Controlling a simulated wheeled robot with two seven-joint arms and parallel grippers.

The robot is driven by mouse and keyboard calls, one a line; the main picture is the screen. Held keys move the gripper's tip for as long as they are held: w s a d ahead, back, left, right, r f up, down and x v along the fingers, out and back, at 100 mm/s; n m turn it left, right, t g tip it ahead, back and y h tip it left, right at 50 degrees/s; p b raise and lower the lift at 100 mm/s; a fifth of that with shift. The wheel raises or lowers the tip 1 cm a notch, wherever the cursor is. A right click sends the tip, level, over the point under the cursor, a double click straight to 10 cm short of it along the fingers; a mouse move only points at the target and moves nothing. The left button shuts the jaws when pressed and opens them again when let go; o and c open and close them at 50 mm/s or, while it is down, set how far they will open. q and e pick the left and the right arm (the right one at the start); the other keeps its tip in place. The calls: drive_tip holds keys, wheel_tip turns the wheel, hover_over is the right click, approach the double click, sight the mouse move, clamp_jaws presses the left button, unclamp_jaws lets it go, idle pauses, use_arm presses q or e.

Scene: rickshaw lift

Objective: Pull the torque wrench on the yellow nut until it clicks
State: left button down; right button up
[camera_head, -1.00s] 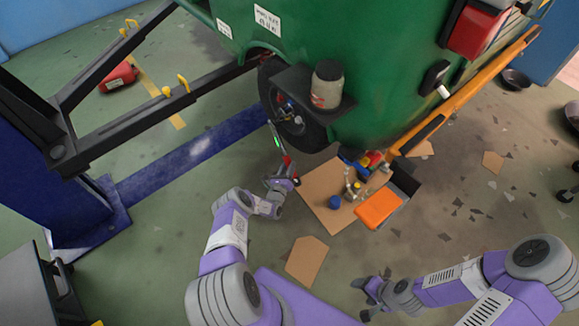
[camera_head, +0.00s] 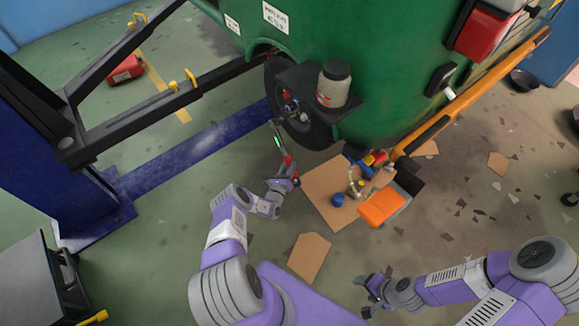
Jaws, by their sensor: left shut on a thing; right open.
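The torque wrench (camera_head: 279,144) runs from the wheel (camera_head: 302,118) of the green rickshaw down to my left gripper (camera_head: 287,181). It has a dark shaft, a lit green display and a red handle. My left gripper is shut on the handle end, below the wheel. Small coloured nuts show at the hub; the wrench head is at the hub's lower left, and the yellow nut is too small to make out there. My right gripper (camera_head: 368,288) is open and empty above the floor at the lower middle.
A jar (camera_head: 334,84) stands on the dark shelf over the wheel. A cardboard sheet (camera_head: 320,187) with tools, a blue cap (camera_head: 338,200) and an orange-lidded box (camera_head: 381,207) lies right of my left gripper. Black lift arms (camera_head: 165,108) reach in from the left. An orange bar (camera_head: 470,98) slopes at right.

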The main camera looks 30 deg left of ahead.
use_arm(q)
drive_tip(key=s+a+p, duration=0.1)
drive_tip(key=s+a, duration=0.1)
drive_tip(key=s, duration=0.4)
drive_tip(key=shift+a+p, duration=0.15)
drive_tip(key=shift+p, duration=0.2)
use_arm(e)
drive_tip(key=shift+r, duration=0.95)
use_arm(q)
drive_tip(key=shift+r, duration=0.2)
use_arm(e)
drive_tip(key=shift+r, duration=0.1)
